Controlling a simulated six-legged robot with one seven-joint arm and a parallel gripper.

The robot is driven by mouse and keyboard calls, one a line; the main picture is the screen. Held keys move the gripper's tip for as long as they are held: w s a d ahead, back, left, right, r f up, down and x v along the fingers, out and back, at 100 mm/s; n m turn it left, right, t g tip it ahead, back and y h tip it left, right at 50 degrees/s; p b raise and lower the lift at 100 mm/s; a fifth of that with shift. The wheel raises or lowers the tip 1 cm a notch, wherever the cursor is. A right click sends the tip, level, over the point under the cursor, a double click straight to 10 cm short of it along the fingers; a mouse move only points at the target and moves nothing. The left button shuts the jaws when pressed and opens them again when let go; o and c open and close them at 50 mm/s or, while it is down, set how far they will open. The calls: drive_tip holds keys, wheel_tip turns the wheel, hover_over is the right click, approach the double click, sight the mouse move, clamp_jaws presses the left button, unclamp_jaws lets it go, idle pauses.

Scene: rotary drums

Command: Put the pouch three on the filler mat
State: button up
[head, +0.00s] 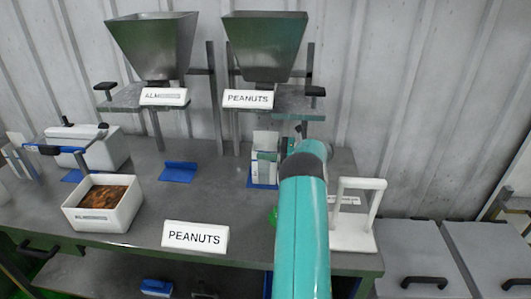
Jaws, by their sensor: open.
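A white upright pouch (265,143) stands on a blue mat (262,186) under the right hopper. I cannot read a number on it, so I cannot tell whether it is pouch three. My teal arm comes up from the bottom edge and bends just right of the pouch. My gripper (268,157) shows only in small part, close in front of the pouch; it is open, and I cannot tell whether it touches the pouch. Another blue mat (179,172) lies bare at the middle of the table.
Two metal hoppers (153,45) (264,45) stand at the back, the right one marked PEANUTS. A white bin (104,215) of brown nuts, a white machine (88,148), a PEANUTS sign (195,237) and a white stand (357,240) occupy the table (150,205).

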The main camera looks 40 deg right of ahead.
drive_tip(key=v, duration=0.7)
drive_tip(key=shift+s+d+f, duration=0.1)
drive_tip(key=shift+s, duration=0.1)
